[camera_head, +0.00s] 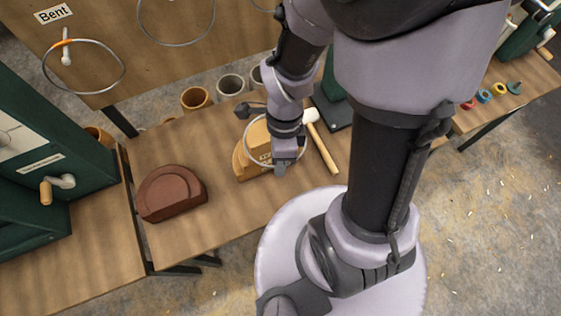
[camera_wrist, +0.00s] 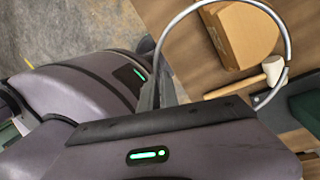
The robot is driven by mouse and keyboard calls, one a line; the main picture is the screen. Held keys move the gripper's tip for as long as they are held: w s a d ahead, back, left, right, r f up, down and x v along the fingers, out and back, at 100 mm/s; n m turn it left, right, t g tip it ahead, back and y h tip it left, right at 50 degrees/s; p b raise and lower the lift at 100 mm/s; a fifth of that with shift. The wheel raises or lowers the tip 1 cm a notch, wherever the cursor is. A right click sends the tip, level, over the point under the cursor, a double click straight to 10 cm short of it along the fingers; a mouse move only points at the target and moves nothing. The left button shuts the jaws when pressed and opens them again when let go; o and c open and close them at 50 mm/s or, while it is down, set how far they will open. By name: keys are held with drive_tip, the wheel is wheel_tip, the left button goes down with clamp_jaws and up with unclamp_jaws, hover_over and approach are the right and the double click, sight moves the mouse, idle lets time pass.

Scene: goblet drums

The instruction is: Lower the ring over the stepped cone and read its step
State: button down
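The pale wooden stepped cone (camera_head: 258,136) stands on the bench, partly hidden behind my arm in the head view. It has steps and a small label too blurred to read. In the wrist view its tan wooden body (camera_wrist: 243,32) shows at the top right. A thin metal ring (camera_wrist: 285,38) shows in front of the cone there; its outline crosses the cone in the head view. I cannot tell whether the ring is around it or above it. My gripper (camera_head: 281,168) is at the ring's near edge and appears shut on it.
A mallet (camera_head: 321,143) lies close to the cone's right side. A dark red-brown stepped block (camera_head: 172,193) sits to the left on the bench. Tube pieces (camera_head: 196,98) stand behind. Other rings hang on the board (camera_head: 105,40). The bench between block and cone is clear.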

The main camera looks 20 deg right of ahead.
drive_tip(key=w+f+b, duration=0.6)
drive_tip(key=f, duration=0.2)
idle(0.4)
drive_tip(key=shift+w+f, duration=0.1)
drive_tip(key=shift+f, duration=0.05)
idle(0.8)
drive_tip(key=shift+w+b+x, duration=0.1)
drive_tip(key=shift+b+x, duration=0.6)
drive_tip(key=shift+b, duration=0.05)
drive_tip(key=shift+w+b+x, duration=0.15)
drive_tip(key=shift+b+x, duration=0.5)
drive_tip(key=shift+b, duration=0.1)
drive_tip(key=shift+d+f, duration=0.15)
drive_tip(key=shift+w+b+x, duration=0.1)
drive_tip(key=shift+b+x, duration=0.6)
drive_tip(key=shift+b, duration=0.1)
drive_tip(key=shift+w+b+x, duration=0.15)
drive_tip(key=shift+b+x, duration=0.55)
drive_tip(key=shift+b, duration=0.1)
drive_tip(key=c, duration=1.6)
unclamp_jaws()
drive_tip(key=shift+d, duration=0.2)
